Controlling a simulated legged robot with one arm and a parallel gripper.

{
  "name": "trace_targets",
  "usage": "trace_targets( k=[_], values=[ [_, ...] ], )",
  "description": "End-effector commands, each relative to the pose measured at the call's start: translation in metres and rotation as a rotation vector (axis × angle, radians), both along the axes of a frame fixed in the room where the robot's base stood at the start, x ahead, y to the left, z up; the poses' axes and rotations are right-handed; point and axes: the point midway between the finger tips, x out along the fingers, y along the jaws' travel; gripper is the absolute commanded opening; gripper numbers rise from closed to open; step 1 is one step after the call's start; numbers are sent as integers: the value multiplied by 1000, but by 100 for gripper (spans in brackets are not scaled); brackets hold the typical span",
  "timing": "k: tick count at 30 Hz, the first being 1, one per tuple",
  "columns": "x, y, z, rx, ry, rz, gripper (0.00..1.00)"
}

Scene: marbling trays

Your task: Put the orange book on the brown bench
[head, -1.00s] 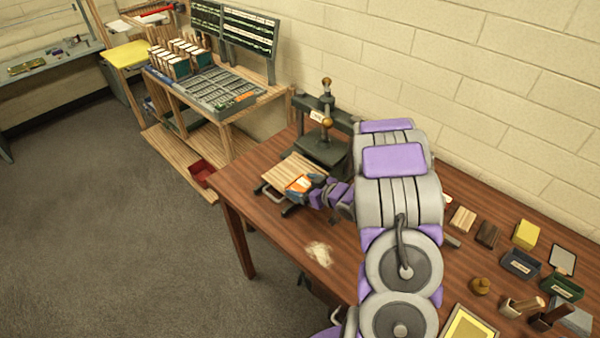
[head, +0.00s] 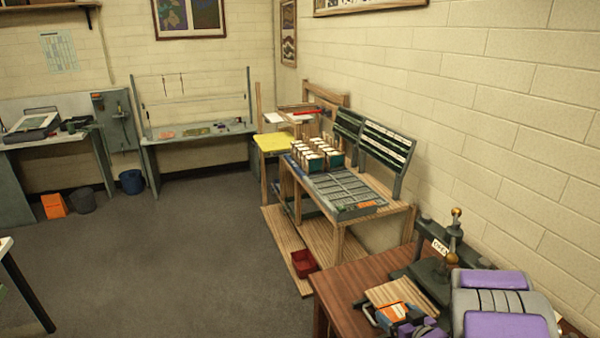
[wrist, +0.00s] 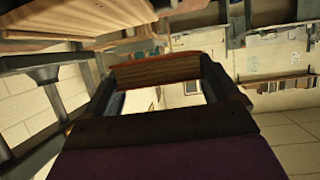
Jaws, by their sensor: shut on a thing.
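The orange book (head: 394,311) shows at the lower right of the head view, close to a pale wooden board at the press. My gripper (head: 402,321) is shut on it. In the wrist view the book (wrist: 160,72) spans the gap between the two dark fingers, its edge facing the camera. The brown bench (head: 345,283) is the reddish-brown wooden table at the lower right, under the book and the press. Most of its top is cut off or hidden by my arm. I cannot tell whether the book touches the board.
A dark press (head: 437,270) with brass knobs stands behind the book, near the wall. Grey floor (head: 170,260) is clear to the left.

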Motion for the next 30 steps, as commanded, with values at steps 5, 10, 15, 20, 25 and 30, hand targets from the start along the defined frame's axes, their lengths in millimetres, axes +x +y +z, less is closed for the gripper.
trace_targets(
  k=[5, 10, 15, 20, 25, 30],
  values=[
    [35, 29, 24, 0, -7, -60, 57],
    [56, 58, 45, 2, -7, -122, 57],
    [70, 89, 67, 1, -9, -182, 57],
    [75, 116, 80, 1, -4, -226, 57],
    [76, 131, 88, 1, -1, -256, 57],
    [77, 136, 91, 0, -1, -268, 57]
  ],
)
